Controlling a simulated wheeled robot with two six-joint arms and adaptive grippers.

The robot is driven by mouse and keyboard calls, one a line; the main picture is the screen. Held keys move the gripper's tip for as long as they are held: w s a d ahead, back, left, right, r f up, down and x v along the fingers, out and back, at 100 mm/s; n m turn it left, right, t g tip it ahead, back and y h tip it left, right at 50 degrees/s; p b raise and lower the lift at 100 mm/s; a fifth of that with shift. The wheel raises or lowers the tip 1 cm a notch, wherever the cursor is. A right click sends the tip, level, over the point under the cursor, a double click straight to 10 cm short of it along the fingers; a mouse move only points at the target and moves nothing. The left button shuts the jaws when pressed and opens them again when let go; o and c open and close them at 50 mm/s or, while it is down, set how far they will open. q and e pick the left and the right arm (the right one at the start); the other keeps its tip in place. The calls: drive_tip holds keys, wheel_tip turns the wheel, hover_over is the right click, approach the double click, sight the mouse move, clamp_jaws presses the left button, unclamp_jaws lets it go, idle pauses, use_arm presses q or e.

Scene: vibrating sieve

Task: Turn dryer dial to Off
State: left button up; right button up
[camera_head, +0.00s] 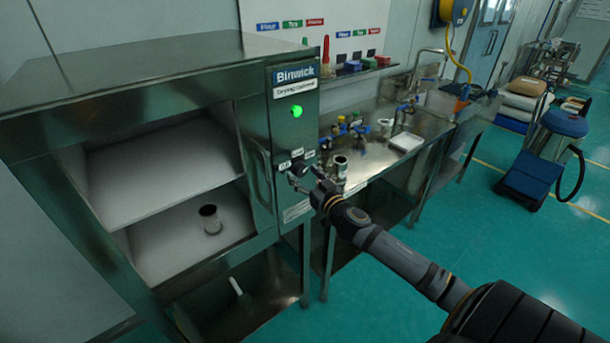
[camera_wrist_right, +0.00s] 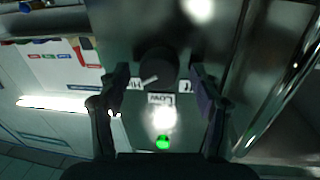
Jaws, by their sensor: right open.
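The dryer (camera_head: 262,150) is a steel cabinet with a control panel on its right front. Its dial (camera_wrist_right: 158,62) is a dark round knob with a white pointer mark, seen from close up in the right wrist view. The labels around it appear upside down: HI at left, LOW below, and a partly hidden one at right. The pointer slants to the lower left, toward the HI label. My right gripper (camera_head: 306,182) is open in front of the panel, its fingers on either side of the dial; contact cannot be told. My left gripper is out of view.
A green lamp (camera_head: 297,112) glows on the panel above the dial. The dryer's open shelves hold a small cup (camera_head: 210,219). A steel bench (camera_head: 365,165) with valves, a jar (camera_head: 340,168) and a white tray (camera_head: 406,142) stands right of the dryer.

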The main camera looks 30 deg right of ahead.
drive_tip(key=shift+c, duration=0.2)
drive_tip(key=c, duration=1.1)
drive_tip(key=shift+f, duration=0.1)
